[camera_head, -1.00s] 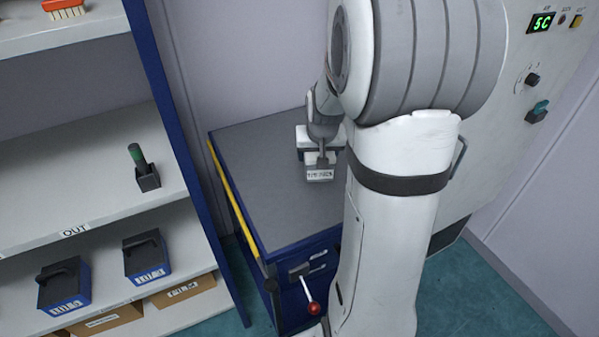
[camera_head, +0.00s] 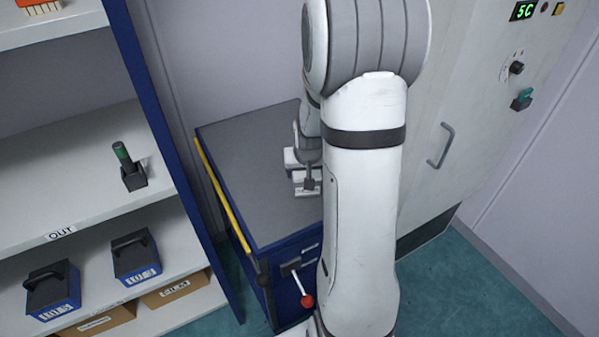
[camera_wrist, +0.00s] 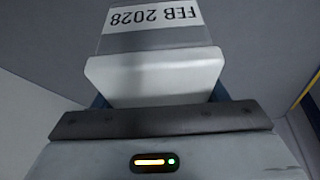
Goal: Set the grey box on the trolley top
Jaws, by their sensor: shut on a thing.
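My gripper (camera_head: 309,178) is shut on the grey box (camera_head: 304,191), over the right front part of the trolley top (camera_head: 245,165). In the wrist view the grey box (camera_wrist: 150,42) carries a white label reading FEB 2028, upside down in the picture. A pale gripper part hides some of the box there. I cannot tell whether the box touches the grey surface or hangs just above it. My arm hides the right side of the trolley.
A yellow rail (camera_head: 222,195) runs along the trolley's left edge, and a red-knobbed lever (camera_head: 306,300) sticks out in front. A blue-framed shelf (camera_head: 165,150) stands left, a pale machine cabinet (camera_head: 470,100) right. The trolley top's left and back look clear.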

